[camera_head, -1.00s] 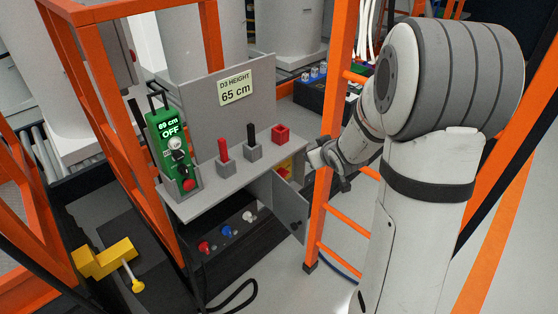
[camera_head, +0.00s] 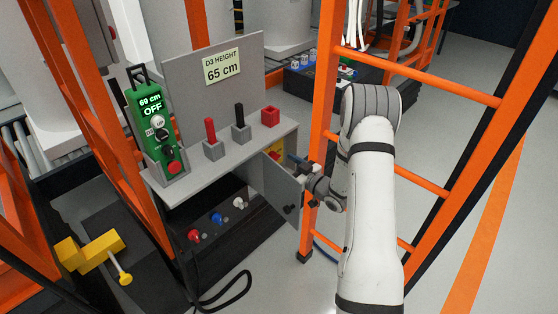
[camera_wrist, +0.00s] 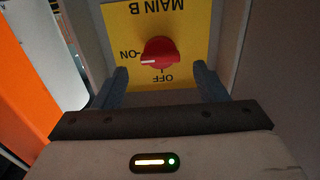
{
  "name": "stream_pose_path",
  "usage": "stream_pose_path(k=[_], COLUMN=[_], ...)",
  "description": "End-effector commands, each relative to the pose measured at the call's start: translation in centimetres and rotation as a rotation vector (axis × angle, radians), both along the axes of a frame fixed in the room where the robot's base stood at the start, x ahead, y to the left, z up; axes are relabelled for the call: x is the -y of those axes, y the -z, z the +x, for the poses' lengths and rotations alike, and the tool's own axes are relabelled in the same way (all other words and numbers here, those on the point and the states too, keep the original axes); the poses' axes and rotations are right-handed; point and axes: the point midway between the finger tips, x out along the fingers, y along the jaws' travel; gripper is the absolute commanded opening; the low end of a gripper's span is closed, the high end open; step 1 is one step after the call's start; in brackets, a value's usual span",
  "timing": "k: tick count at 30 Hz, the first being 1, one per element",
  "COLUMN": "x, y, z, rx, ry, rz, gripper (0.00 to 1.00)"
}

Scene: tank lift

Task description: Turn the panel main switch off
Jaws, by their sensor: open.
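The main switch is a red rotary knob (camera_wrist: 160,52) on a yellow plate (camera_wrist: 195,20) marked MAIN B, seen upside down in the wrist view. Its white mark points left, toward the ON label; OFF is printed below the knob. My gripper (camera_wrist: 162,80) is open, its two dark fingers apart on either side below the knob, with nothing between them. Contact with the knob is not visible. In the head view my gripper (camera_head: 297,163) is at the open cabinet, and the yellow plate (camera_head: 279,149) is partly hidden.
The grey cabinet door (camera_head: 281,190) hangs open beside my gripper. An orange ladder frame (camera_head: 322,130) stands close to my arm. A green control box (camera_head: 155,125) reading OFF and several levers stand on the grey shelf (camera_head: 188,186).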

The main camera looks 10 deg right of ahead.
Motion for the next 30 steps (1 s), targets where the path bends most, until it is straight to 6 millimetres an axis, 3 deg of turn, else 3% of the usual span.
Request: stream_pose_path(k=[7, 17, 30], x=[-1.9, -2.2, -2.3], y=[0.0, 0.0, 0.0], z=[2.5, 3.0, 2.9], rx=[0.001, 0.0, 0.0], ry=[-0.001, 0.0, 0.0], rz=[-0.001, -0.001, -0.001], gripper=[0.66, 0.66, 0.31])
